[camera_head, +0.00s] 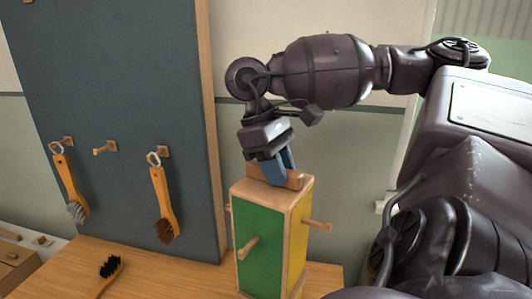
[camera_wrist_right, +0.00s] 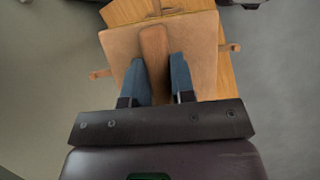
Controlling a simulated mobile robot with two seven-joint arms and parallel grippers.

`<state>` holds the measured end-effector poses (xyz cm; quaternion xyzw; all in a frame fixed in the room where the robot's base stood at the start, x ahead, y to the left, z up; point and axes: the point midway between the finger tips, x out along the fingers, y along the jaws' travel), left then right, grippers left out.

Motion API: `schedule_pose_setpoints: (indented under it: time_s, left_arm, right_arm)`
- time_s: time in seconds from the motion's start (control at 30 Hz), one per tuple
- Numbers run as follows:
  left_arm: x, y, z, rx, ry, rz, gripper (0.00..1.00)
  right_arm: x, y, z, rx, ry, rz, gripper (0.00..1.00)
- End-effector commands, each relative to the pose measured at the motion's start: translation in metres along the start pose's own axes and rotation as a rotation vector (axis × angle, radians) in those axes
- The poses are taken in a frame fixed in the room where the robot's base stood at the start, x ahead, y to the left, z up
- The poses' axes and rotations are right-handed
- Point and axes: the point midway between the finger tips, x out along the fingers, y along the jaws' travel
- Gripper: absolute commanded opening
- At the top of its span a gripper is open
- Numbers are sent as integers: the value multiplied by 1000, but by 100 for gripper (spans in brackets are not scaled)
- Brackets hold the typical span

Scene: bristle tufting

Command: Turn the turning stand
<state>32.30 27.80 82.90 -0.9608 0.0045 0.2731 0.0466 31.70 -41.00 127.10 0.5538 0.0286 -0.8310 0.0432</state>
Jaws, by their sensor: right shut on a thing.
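The turning stand (camera_head: 260,245) is an upright box on the table with a green face and a yellow face in the head view. Wooden pegs stick out of its sides, and a wooden bar handle (camera_head: 293,180) lies across its top. My right gripper (camera_head: 277,175) reaches down from above and is shut on the handle. In the right wrist view the blue fingers of my right gripper (camera_wrist_right: 165,75) lie on either side of the handle (camera_wrist_right: 154,55), above the stand's wooden top (camera_wrist_right: 205,50). My left gripper is not in view.
A blue-grey board (camera_head: 120,80) stands at the back left with pegs. Two brushes hang there, a grey-bristled one (camera_head: 70,185) and a brown-bristled one (camera_head: 163,205). A black-bristled brush (camera_head: 108,275) lies on the wooden table (camera_head: 190,275). A wooden box (camera_head: 15,265) is at the left edge.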

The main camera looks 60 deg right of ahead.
Motion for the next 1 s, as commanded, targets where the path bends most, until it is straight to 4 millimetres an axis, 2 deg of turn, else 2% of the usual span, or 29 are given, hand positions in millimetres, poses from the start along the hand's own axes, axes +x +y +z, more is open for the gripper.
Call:
schedule_pose_setpoints:
  time_s: [0.1,0.53,1.0]
  left_arm:
    - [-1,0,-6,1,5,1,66]
    - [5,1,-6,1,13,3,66]
    - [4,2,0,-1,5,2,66]
  right_arm:
    - [-1,2,3,-94,4,41,0]
    - [0,2,2,-419,7,176,0]
    - [-1,2,2,-562,9,237,0]
